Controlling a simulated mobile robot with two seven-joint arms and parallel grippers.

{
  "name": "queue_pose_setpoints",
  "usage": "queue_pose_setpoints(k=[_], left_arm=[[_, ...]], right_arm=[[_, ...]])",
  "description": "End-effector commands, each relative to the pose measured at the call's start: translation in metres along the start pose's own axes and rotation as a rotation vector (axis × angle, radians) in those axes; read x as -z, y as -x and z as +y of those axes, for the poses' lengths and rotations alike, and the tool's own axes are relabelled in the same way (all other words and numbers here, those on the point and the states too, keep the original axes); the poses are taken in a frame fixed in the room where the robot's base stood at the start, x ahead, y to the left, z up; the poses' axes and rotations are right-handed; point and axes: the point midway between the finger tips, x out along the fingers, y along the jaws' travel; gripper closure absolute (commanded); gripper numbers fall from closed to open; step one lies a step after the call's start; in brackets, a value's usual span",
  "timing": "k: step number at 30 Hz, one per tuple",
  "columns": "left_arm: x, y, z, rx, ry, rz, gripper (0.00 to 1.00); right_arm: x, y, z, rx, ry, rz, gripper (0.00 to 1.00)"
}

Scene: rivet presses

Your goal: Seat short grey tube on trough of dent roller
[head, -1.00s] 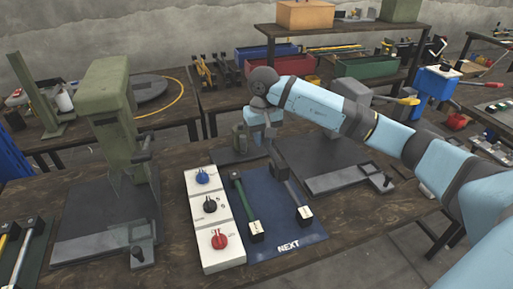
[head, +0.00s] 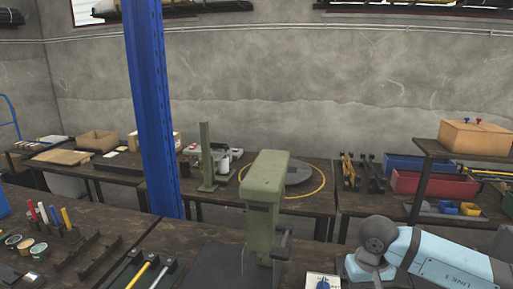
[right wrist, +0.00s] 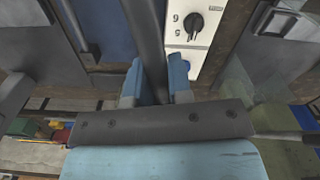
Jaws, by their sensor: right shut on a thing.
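In the right wrist view my right gripper (right wrist: 156,72) is shut on a dark grey tube (right wrist: 144,32), which runs from between the two blue fingers to the top edge. Its far end is out of frame. In the head view only part of my right arm shows at the lower right, and the fingertips are not visible. A green press (head: 264,195) stands just left of that arm in the head view, its base cut off below. I cannot tell which machine is the dent roller, and no trough is clearly visible. My left gripper is not in view.
A white control box (right wrist: 190,35) with a black knob lies right of the held tube, and a blue mat (right wrist: 110,25) lies left of it. A blue post (head: 155,110) rises behind the front bench. A shelf (head: 465,150) with bins stands at the right.

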Motion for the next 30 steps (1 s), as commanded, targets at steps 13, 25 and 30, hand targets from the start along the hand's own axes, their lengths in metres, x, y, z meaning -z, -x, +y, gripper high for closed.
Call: queue_pose_setpoints(k=[13,25,30], left_arm=[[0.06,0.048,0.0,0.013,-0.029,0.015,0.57],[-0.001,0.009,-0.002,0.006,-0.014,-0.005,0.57],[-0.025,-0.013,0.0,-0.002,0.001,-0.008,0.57]], right_arm=[[-0.06,0.069,0.001,0.002,0.0,0.001,1.0],[-0.007,0.024,0.047,-0.015,-0.099,0.013,1.0],[0.027,0.006,0.084,-0.013,-0.169,0.013,1.0]])
